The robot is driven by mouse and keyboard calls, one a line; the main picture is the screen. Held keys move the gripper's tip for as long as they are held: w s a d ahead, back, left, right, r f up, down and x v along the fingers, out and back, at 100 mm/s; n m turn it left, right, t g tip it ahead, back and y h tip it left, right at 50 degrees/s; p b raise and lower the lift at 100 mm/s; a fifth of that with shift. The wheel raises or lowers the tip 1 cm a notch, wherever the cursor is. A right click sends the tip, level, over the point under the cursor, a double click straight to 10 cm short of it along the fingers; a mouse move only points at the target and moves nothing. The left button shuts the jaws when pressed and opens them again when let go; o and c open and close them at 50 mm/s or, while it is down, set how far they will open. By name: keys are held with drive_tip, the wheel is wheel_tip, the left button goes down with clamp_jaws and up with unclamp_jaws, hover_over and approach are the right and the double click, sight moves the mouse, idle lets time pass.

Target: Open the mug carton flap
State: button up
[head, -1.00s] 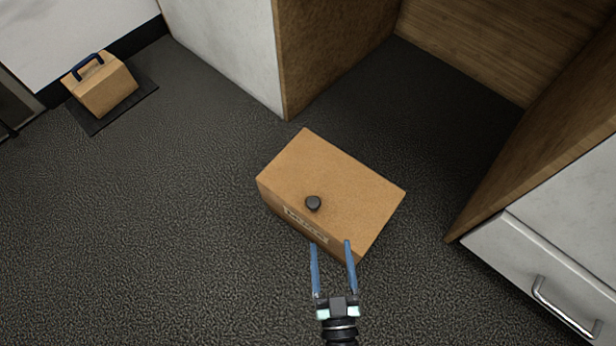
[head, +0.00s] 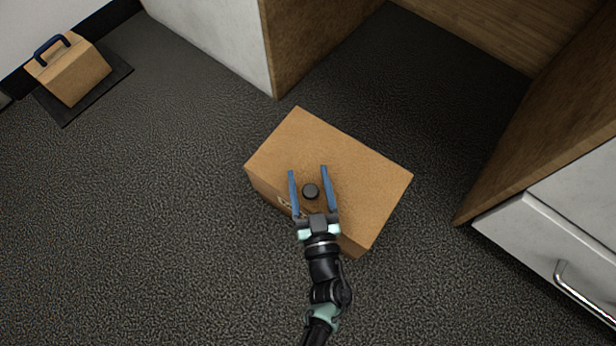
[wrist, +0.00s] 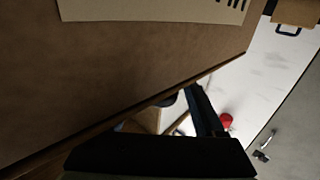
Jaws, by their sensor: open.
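The mug carton (head: 345,180) is a brown box on the dark floor, its top closed, with a round dark knob (head: 311,191) on the top near the labelled side. My gripper (head: 307,170) is open over the carton's top in the head view. Its two blue fingers lie on either side of the knob in the picture; I cannot tell whether they touch it or how high they are. My gripper hides most of the label. In the wrist view, the carton's brown side (wrist: 110,75) fills the left, with part of a pale label (wrist: 150,9) at the top.
A wooden cabinet recess (head: 480,25) lies behind the carton. A white drawer (head: 560,230) with a metal handle stands at the right. A smaller carton (head: 75,75) with a dark blue handle sits on a dark mat (head: 118,72) at the upper left. The floor left of the mug carton is clear.

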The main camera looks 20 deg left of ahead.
drive_tip(key=shift+w+a, duration=0.25)
drive_tip(key=shift+w, duration=0.2)
clamp_jaws()
idle(1.2)
